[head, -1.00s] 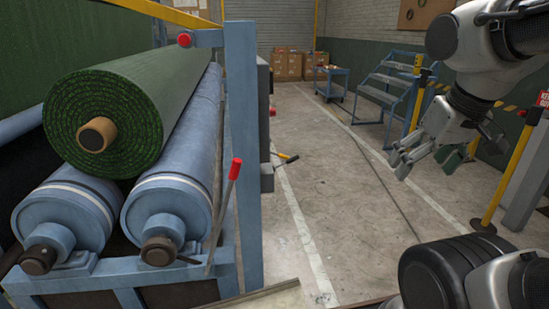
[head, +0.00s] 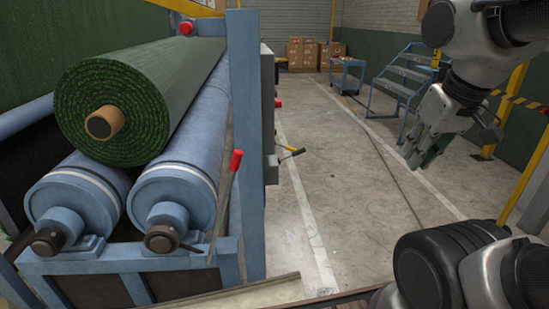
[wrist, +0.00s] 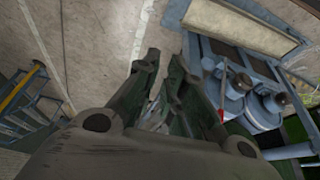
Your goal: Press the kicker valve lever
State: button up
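A long lever with a red grip (head: 236,162) stands at the front of the blue roller frame, beside the upright post. It also shows in the wrist view (wrist: 219,108), right of my fingers. A second, short lever with a dark handle and a yellow part (head: 291,153) sticks out from the grey box on the frame's side. I cannot tell which one is the kicker valve lever. My gripper (head: 414,158) hangs in the air at the right, apart from both levers. In the wrist view its fingers (wrist: 170,58) are apart with nothing between them.
A green turf roll (head: 140,95) lies on blue rollers (head: 178,185) at the left. A red button (head: 186,28) is on the frame. Blue steps (head: 400,85), a blue cart (head: 347,72) and cartons (head: 302,55) stand behind.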

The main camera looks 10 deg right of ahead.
aim_at(287, 148)
jog(key=i+l+u, duration=0.1)
jog(key=l+u, duration=0.15)
jog(key=i+l+u, duration=0.1)
jog(key=l+u, duration=0.45)
jog(key=l, duration=0.15)
jog(key=i+l+u, duration=0.15)
jog(key=l, duration=1.75)
jog(key=i+l+u, duration=0.15)
jog(key=l, duration=1.75)
